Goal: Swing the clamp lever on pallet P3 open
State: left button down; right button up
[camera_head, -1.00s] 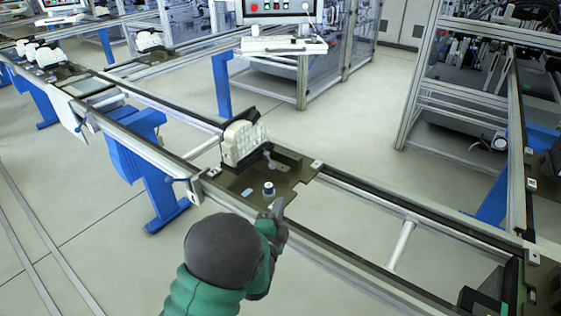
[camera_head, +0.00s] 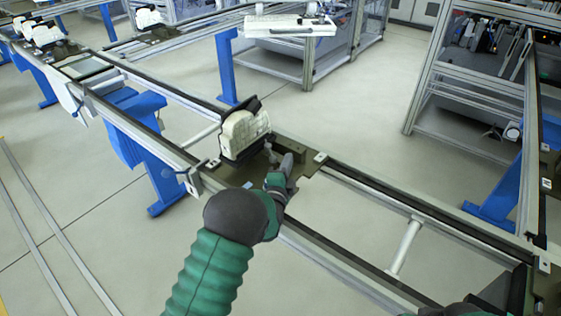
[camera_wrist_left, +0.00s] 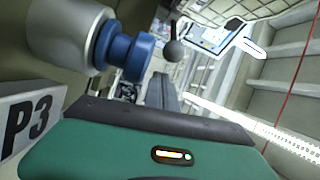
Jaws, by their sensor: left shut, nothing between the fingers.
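Pallet P3 (camera_head: 310,165) is a dark plate on the conveyor rails, and its white "P3" label (camera_wrist_left: 28,122) shows in the left wrist view. The clamp lever (camera_head: 270,152) is a small grey piece beside the pale cast part; in the left wrist view its dark ball knob (camera_wrist_left: 174,50) stands just beyond the fingers. My left gripper (camera_head: 286,164) is over the pallet, shut and empty, close to the lever. I cannot tell whether they touch. The gripper hides part of the pallet.
A pale cast part (camera_head: 243,132) stands upright in a black holder on the pallet. A silver post with a blue collar (camera_wrist_left: 125,55) is close to my left gripper. Rails (camera_head: 400,205) run right, with open floor between them.

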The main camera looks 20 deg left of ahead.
pick_arm(q)
jog(key=shift+s+a+r, duration=0.1)
jog(key=shift+s+a, duration=0.7)
jog(key=shift+a, duration=0.25)
jog(key=shift+w, duration=0.1)
pick_arm(e)
jog(key=shift+s+r, duration=0.25)
jog(key=shift+r, duration=0.1)
jog(key=shift+w+d, duration=0.1)
